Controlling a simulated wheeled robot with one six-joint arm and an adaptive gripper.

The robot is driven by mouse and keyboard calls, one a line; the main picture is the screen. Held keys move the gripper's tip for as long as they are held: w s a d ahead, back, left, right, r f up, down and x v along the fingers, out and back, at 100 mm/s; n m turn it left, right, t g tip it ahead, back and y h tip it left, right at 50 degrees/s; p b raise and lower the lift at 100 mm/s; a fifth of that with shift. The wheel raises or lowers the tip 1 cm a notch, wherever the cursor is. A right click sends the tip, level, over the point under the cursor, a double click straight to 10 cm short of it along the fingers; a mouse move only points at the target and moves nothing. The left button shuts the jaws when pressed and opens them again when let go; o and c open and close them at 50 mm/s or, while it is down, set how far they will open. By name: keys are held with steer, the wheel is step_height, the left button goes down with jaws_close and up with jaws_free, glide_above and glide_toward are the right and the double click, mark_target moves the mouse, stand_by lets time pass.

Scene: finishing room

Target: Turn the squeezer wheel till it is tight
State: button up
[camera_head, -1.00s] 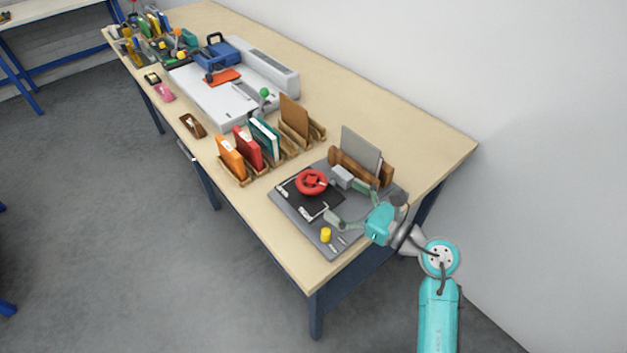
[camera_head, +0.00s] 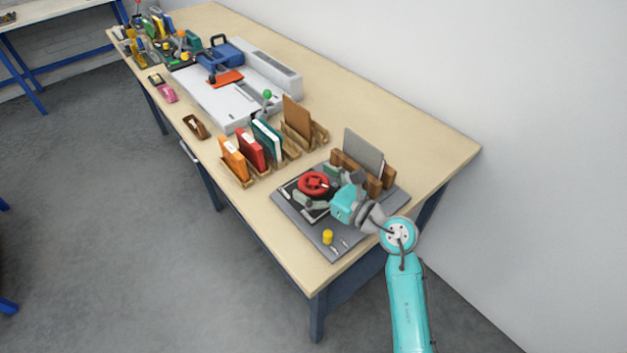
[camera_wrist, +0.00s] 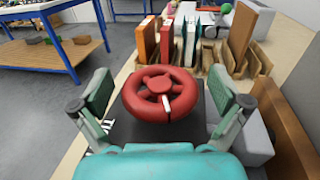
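The red squeezer wheel (camera_head: 313,184) sits on the squeezer, which stands on a dark grey mat (camera_head: 322,244) at the near end of the bench. In the wrist view the wheel (camera_wrist: 160,94) is centred ahead, with a pale mark on its near side. My gripper (camera_head: 321,190) is at the wheel's near right side. In the wrist view my gripper (camera_wrist: 166,105) is open, its green finger pads on either side of the wheel with gaps between. I cannot tell whether the fingertips reach the rim's height. The squeezer's body is partly hidden by the wheel and gripper.
A wooden holder with a grey board (camera_head: 363,150) stands close behind the squeezer. A yellow cylinder (camera_head: 327,237) is on the mat's near part. Orange (camera_head: 233,158) and red books in a wooden rack stand to the left. A white paper trimmer (camera_head: 215,95) is farther along.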

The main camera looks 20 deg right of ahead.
steer(key=c, duration=0.9)
steer(key=shift+a+f+m+t+h, duration=0.1)
steer(key=shift+m+t+h, duration=0.4)
steer(key=shift+h, duration=0.4)
steer(key=shift+c, duration=0.2)
steer(key=shift+m+t+h, duration=0.3)
steer(key=shift+m+h, duration=0.9)
steer(key=shift+h, duration=0.6)
steer(key=shift+m+h, duration=0.4)
steer(key=o, duration=1.1)
steer(key=shift+o, duration=0.2)
steer(key=s, duration=0.4)
steer(key=s+d, duration=0.1)
steer(key=s, duration=0.3)
steer(key=s+d, duration=0.1)
steer(key=s, duration=0.3)
